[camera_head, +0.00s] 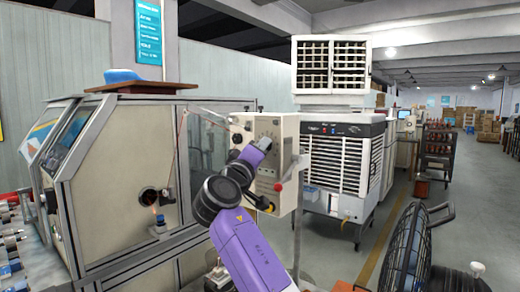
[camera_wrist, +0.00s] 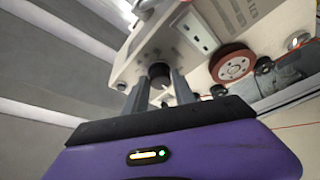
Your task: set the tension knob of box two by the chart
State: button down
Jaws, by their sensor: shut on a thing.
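A beige control box (camera_head: 268,132) stands right of the big winding machine, with a round dial on its face. In the wrist view the beige box (camera_wrist: 232,22) fills the upper right, tilted in the picture. A black knob (camera_wrist: 158,70) on it sits between the two grey fingers of my gripper (camera_wrist: 157,82), which is shut on it. In the head view my purple wrist covers part of the box front and hides the fingers and knob. A teal board (camera_head: 148,32) with white text hangs at upper left; its text is too small to read. I cannot make out the knob's setting.
An orange-brown wheel (camera_wrist: 232,65) and a socket panel (camera_wrist: 199,32) are close to my fingers. A white air cooler (camera_head: 338,160) stands behind; a black fan (camera_head: 405,250) is at lower right.

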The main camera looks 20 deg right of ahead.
jog(key=c, duration=1)
grip_release()
jog(key=shift+c, duration=0.2)
jog(key=b+v, duration=0.2)
jog(key=v, duration=0.5)
jog(key=shift+s+a+b, duration=0.25)
jog(key=shift+s+b, duration=0.05)
jog(key=shift+b, duration=0.1)
jog(key=shift+f, duration=0.15)
